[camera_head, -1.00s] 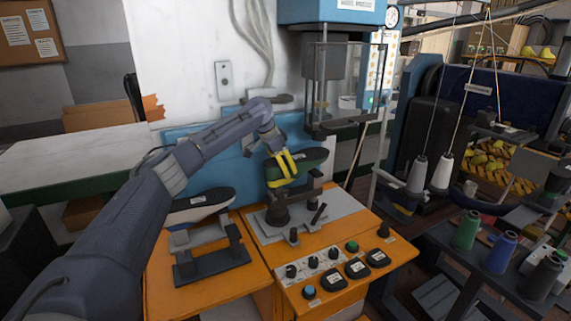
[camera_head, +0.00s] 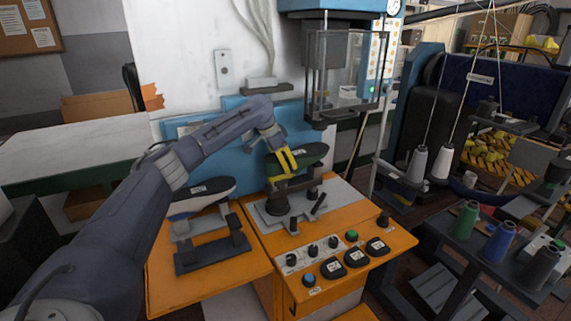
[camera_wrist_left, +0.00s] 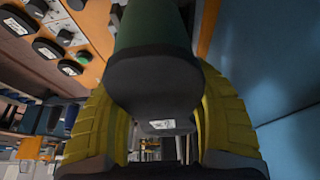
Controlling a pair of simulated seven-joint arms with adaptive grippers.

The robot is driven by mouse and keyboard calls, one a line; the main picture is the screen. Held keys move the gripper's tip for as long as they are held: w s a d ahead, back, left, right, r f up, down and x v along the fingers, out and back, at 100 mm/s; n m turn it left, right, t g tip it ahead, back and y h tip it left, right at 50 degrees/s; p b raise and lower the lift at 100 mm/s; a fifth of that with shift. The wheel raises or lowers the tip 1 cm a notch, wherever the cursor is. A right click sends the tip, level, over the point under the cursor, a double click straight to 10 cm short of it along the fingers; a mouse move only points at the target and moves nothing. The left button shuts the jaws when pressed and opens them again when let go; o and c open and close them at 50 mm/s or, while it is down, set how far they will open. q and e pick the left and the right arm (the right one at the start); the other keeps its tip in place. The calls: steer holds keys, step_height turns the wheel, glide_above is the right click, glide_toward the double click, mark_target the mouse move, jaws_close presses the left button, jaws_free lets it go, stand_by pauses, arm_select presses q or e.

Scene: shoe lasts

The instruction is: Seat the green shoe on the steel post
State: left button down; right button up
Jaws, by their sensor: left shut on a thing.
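The green shoe (camera_head: 307,157) is at the orange machine, sole upward, and looks nearly level. My left gripper (camera_head: 286,161) has yellow fingers and is shut on it. In the left wrist view the green shoe (camera_wrist_left: 150,75) lies between the two yellow fingers of the left gripper (camera_wrist_left: 155,110), with a dark end and a white label facing the camera. The shoe is over the post assembly (camera_head: 277,203) on the grey plate. The fingers and shoe hide the top of the post, so I cannot tell whether they touch. My right gripper is not in view.
A panel with buttons (camera_head: 335,262) is in front. A clear guarded press (camera_head: 345,75) hangs above and behind. Thread spools (camera_head: 498,243) stand at right.

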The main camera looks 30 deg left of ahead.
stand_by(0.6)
arm_select(q)
steer(key=c, duration=0.8)
jaws_free()
steer(key=shift+o, duration=1.2)
steer(key=shift+f, duration=0.1)
steer(key=shift+f, duration=0.1)
steer(key=v, duration=1.2)
